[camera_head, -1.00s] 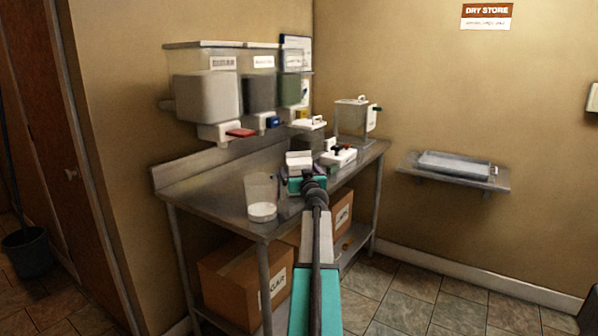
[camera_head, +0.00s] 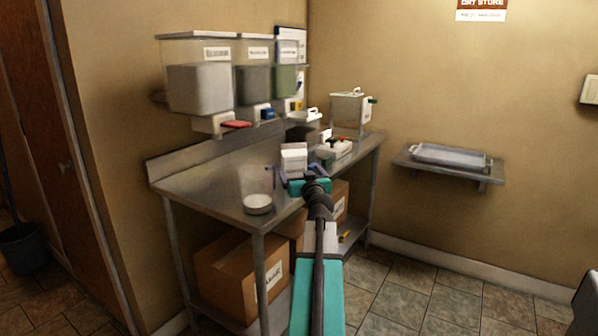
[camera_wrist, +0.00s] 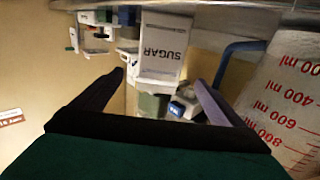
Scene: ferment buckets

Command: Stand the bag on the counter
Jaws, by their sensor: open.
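The white bag (camera_head: 294,160) stands upright on the steel counter (camera_head: 215,182), near its front edge. In the wrist view, which is upside down, the bag (camera_wrist: 165,45) shows a SUGAR label and its base meets the counter. My gripper (camera_head: 303,172) is open and empty in front of the bag. In the wrist view its two fingers (camera_wrist: 160,82) are spread wide, with the bag beyond and between them, apart from the tips as far as I can tell. The lower part of the bag is partly hidden by my gripper in the head view.
A clear measuring jug (camera_head: 257,190) stands left of the bag near the front edge. A scale (camera_head: 335,149) and a lidded container (camera_head: 350,110) stand to the right. Wall dispensers (camera_head: 200,88) hang above the counter's back. The counter's left end is clear.

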